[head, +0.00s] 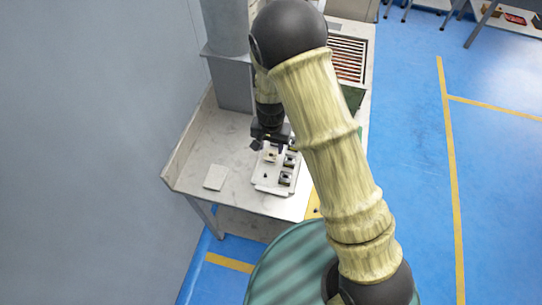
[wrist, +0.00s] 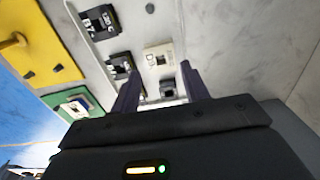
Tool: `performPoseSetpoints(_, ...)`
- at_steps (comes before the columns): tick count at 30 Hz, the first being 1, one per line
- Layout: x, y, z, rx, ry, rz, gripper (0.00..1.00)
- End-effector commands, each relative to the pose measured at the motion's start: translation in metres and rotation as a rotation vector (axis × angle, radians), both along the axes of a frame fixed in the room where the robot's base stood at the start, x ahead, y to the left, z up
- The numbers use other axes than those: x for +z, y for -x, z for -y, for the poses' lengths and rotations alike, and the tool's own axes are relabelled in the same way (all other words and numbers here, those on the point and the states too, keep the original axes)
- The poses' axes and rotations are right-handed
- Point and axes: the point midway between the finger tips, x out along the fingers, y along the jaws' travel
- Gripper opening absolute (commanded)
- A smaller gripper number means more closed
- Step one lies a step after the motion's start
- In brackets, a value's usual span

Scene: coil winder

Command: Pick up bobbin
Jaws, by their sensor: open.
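Several small square bobbin-like pieces sit on a pale tray (head: 262,181) on the bench. In the wrist view a cream piece with a dark middle (wrist: 158,56) lies just ahead of the fingertips, with a smaller grey piece (wrist: 168,88) between the fingers. Two black pieces, one nearer (wrist: 122,66) and one farther (wrist: 101,22), lie to the left. I cannot tell which piece is the task's bobbin. My gripper (wrist: 158,76) is open, pointing down over the tray; it also shows in the head view (head: 270,146). Nothing is seen held, and my gripper hides part of the tray.
A white square plate (head: 215,177) lies on the bench left of the tray. A grey column (head: 234,84) stands behind. A slatted rack (head: 347,60) is at the bench's far end. A yellow panel (wrist: 36,47) with a peg lies beside the tray.

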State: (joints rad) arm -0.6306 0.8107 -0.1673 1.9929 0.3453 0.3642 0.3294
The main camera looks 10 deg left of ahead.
Motion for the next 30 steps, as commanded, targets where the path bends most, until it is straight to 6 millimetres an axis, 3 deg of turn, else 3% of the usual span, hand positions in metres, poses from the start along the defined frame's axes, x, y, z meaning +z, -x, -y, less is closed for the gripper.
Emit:
performPoseSetpoints(13, -0.048, 0.0, -0.001, -0.002, 0.001, -0.002, 0.45)
performPoseSetpoints(30, -0.05, 0.0, -0.002, -0.001, -0.001, -0.001, 0.45)
